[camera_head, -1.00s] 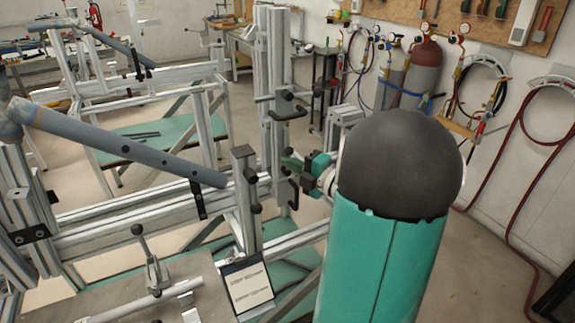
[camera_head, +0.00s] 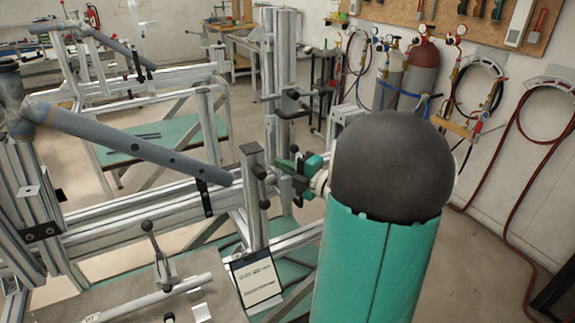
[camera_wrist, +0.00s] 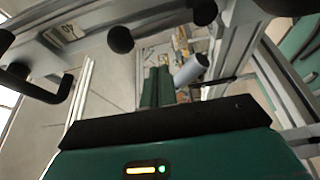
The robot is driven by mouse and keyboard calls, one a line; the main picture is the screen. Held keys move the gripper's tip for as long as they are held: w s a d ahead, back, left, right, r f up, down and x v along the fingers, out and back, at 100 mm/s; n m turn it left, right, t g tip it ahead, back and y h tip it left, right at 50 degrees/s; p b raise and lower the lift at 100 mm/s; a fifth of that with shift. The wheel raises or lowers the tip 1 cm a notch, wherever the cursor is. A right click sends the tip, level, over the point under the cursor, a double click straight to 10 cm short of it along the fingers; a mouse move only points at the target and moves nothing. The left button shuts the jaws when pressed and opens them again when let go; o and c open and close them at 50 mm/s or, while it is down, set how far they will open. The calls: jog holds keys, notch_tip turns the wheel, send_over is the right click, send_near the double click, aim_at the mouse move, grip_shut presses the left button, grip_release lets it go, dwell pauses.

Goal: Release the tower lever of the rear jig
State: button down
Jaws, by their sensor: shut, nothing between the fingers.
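The tall metal tower (camera_head: 275,85) stands behind my gripper in the head view. A black lever (camera_head: 292,108) sticks out from its side, above my gripper. My gripper (camera_head: 286,165) is shut and empty, pointing left close to a short post (camera_head: 252,195) with black knobs (camera_head: 259,172). I cannot tell whether it touches them. In the wrist view my shut green fingers (camera_wrist: 157,87) have a black handle (camera_wrist: 40,84) to the left and round black knobs (camera_wrist: 120,39) above. Which handle is the tower lever is unclear there.
A grey frame tube (camera_head: 130,145) slopes down to the short post. A toggle clamp (camera_head: 157,255) and a paper sheet (camera_head: 256,280) are at the front. Another frame jig (camera_head: 150,85) stands farther back. Gas cylinders (camera_head: 416,75) stand by the wall.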

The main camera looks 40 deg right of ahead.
jog(key=s+d, duration=0.1)
jog(key=s, duration=0.9)
